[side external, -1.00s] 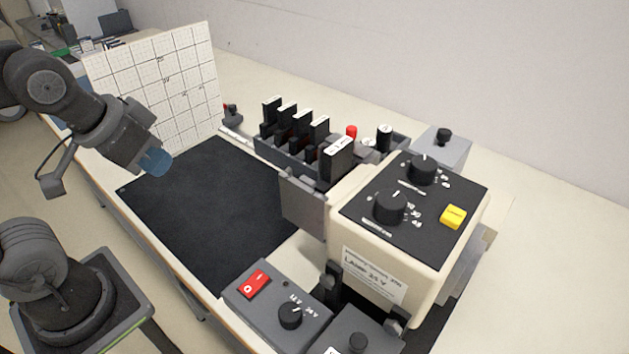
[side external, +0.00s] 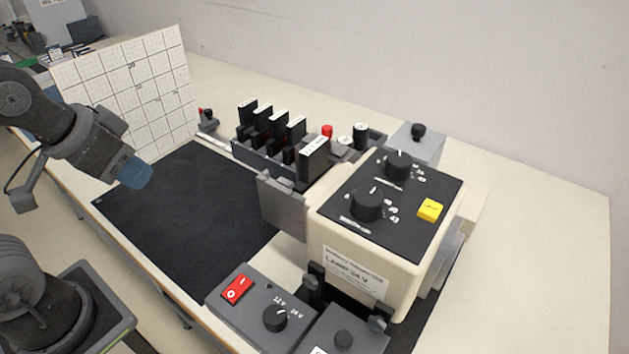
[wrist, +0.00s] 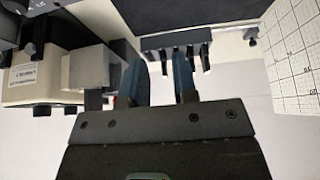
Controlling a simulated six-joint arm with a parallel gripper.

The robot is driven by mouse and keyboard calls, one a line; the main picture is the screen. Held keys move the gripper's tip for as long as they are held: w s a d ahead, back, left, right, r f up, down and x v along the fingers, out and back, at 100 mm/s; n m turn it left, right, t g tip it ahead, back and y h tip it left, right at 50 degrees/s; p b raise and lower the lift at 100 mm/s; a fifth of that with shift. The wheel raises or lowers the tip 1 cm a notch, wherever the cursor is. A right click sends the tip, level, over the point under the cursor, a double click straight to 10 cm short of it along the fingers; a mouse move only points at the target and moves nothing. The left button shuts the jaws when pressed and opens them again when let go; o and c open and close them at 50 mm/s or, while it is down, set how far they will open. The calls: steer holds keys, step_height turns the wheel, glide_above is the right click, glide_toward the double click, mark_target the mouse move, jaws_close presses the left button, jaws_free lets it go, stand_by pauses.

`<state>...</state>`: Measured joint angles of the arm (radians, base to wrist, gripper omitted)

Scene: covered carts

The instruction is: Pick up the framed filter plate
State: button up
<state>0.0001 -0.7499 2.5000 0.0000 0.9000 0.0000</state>
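Several upright black framed plates with pale top labels stand in a row in a dark rack (side external: 262,165) in the side view. The nearest plate (side external: 313,160) is larger in view and stands next to the cream lamp box. I cannot tell which of them is the task's framed filter plate. My gripper (side external: 138,178) hangs above the left part of the black mat, well left of the rack. In the wrist view my gripper (wrist: 160,80) has its two blue fingers apart with nothing between them. The rack (wrist: 172,41) shows beyond the fingertips, its plates partly hidden.
The cream lamp box (side external: 380,245) with dark knobs stands right of the rack, with a grey plate (side external: 283,206) at its left. A white gridded board (side external: 130,95) stands behind my gripper. A switch box (side external: 250,310) is in front. The black mat (side external: 185,215) is clear.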

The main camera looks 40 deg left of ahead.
steer(key=o, duration=0.3)
steer(key=shift+o, duration=0.2)
steer(key=m+t, duration=0.9)
steer(key=m, duration=2.6)
glide_toward(308, 150)
steer(key=x, duration=0.4)
steer(key=shift+a+f, duration=0.2)
steer(key=shift+a, duration=0.1)
steer(key=shift+w+d+m, duration=0.15)
steer(key=shift+d+m, duration=0.2)
steer(key=shift+m, duration=0.15)
steer(key=shift+x, duration=3.6)
